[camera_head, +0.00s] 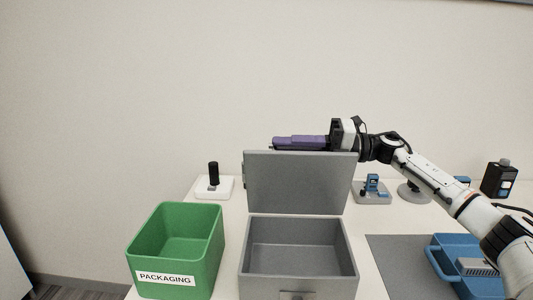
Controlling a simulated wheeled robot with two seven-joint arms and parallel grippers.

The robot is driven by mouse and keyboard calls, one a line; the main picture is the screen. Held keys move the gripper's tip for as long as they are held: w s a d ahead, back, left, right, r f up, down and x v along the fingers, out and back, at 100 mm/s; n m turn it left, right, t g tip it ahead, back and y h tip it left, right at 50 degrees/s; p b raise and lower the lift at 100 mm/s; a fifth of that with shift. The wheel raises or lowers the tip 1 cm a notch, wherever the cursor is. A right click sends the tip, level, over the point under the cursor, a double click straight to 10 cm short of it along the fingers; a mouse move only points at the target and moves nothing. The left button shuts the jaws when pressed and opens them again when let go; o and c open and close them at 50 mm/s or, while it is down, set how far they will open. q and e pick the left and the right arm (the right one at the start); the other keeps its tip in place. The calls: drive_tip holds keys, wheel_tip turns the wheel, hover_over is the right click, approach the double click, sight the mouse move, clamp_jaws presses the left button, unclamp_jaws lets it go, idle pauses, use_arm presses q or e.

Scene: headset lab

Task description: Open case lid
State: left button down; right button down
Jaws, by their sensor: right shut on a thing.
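The grey case (348,262) stands on the table with its lid (300,185) raised, close to upright at the back. The inside of the case is visible and looks empty. A latch (297,295) shows at its front, cut by the picture's bottom edge. My right gripper (290,143), with long purple fingers, lies level along the lid's top edge, pointing left. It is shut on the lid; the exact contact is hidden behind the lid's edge. My left gripper is not in view.
A green bin (137,262) labelled PACKAGING stands left of the case. A blue tray (440,262) lies on a grey mat (392,258) at right.

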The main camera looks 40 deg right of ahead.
drive_tip(key=shift+w+d, duration=0.1)
drive_tip(key=shift+d, duration=0.05)
idle(0.3)
drive_tip(key=c, duration=1.8)
unclamp_jaws()
drive_tip(key=shift+s+d+f, duration=0.2)
drive_tip(key=shift+s+d, duration=0.2)
drive_tip(key=shift+d, duration=0.05)
drive_tip(key=b+v, duration=0.2)
drive_tip(key=v, duration=0.7)
drive_tip(key=shift+r, duration=0.2)
